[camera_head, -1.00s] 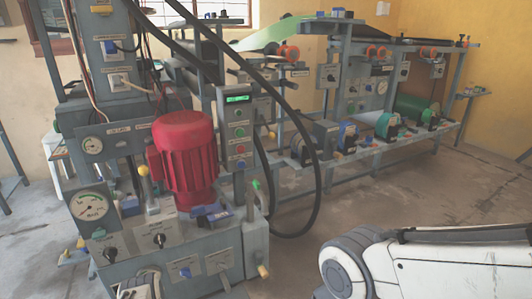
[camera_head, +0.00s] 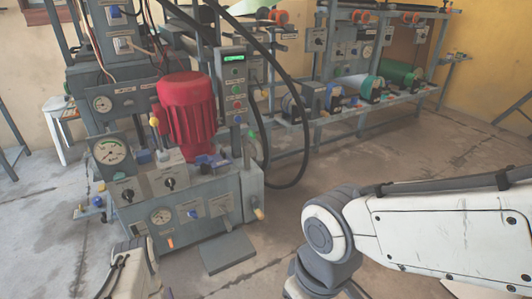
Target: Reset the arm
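My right arm (camera_head: 430,230) shows as white links with a dark grey joint at the lower right. Part of my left arm (camera_head: 135,272) shows at the bottom left, in front of the machine's base. Neither gripper is in view. The plate press (camera_head: 175,195) stands at the left, with a red motor (camera_head: 187,110) on its grey body. It carries gauges, dark knobs and a control panel (camera_head: 233,95) with a green display and coloured buttons.
A grey plate (camera_head: 228,252) lies on the floor before the press. A long grey bench (camera_head: 375,103) with rollers and knobs stands behind it. A white stool (camera_head: 57,108) is at the left. Concrete floor between press and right arm is clear.

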